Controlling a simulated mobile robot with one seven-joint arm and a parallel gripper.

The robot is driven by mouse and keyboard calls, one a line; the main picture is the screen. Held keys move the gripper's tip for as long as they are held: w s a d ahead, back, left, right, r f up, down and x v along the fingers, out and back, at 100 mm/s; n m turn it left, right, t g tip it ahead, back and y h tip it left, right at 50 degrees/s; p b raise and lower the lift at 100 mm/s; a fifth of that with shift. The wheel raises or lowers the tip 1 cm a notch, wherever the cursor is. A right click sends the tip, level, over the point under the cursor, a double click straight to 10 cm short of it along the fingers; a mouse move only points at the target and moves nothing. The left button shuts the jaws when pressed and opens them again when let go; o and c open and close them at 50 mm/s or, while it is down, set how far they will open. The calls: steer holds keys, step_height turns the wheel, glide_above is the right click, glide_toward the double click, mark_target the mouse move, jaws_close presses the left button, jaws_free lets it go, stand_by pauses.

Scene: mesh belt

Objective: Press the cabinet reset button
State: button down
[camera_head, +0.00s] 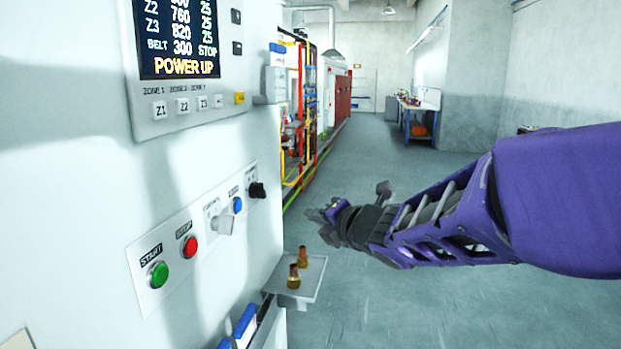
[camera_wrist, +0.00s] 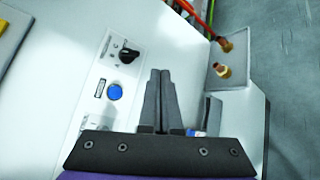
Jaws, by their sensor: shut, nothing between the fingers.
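The blue reset button (camera_head: 238,205) sits on the white cabinet's control panel, between a grey switch (camera_head: 222,226) and a black knob (camera_head: 257,190). It also shows in the wrist view (camera_wrist: 115,91), left of my fingers, with the black knob (camera_wrist: 127,55) above it. My gripper (camera_head: 318,215) is right of the panel in the head view, apart from the button. In the wrist view my gripper (camera_wrist: 161,72) has its two dark fingers together, with nothing between them. The small label by the button is too blurred to read.
A green button (camera_head: 158,275) and a red button (camera_head: 190,246) are on the same panel. A small shelf (camera_head: 311,277) with two brass pieces juts out below. A display (camera_head: 180,38) reads POWER UP. The floor to the right is clear.

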mark_target(237, 205)
steer(key=shift+s+a+r+n+y, duration=0.15)
steer(key=shift+a+n, duration=0.05)
steer(key=shift+a, duration=0.25)
steer(key=shift+s+a+r+n+y, duration=0.15)
steer(key=shift+s+a+n+y, duration=0.05)
steer(key=shift+a, duration=0.3)
steer(key=shift+s+a+r+n+y, duration=0.15)
steer(key=shift+a+n, duration=0.05)
steer(key=shift+a, duration=0.25)
steer(key=w+a+b, duration=0.1)
steer(key=a+b, duration=0.2)
steer(key=a, duration=0.5)
steer(key=shift+w+a, duration=0.15)
steer(key=shift+a, duration=0.2)
steer(key=shift+a+f, duration=0.1)
steer(key=shift+f, duration=0.05)
stand_by(0.8)
steer(key=shift+w+a+b, duration=0.1)
steer(key=shift+a+b, duration=0.2)
steer(key=shift+b, duration=0.1)
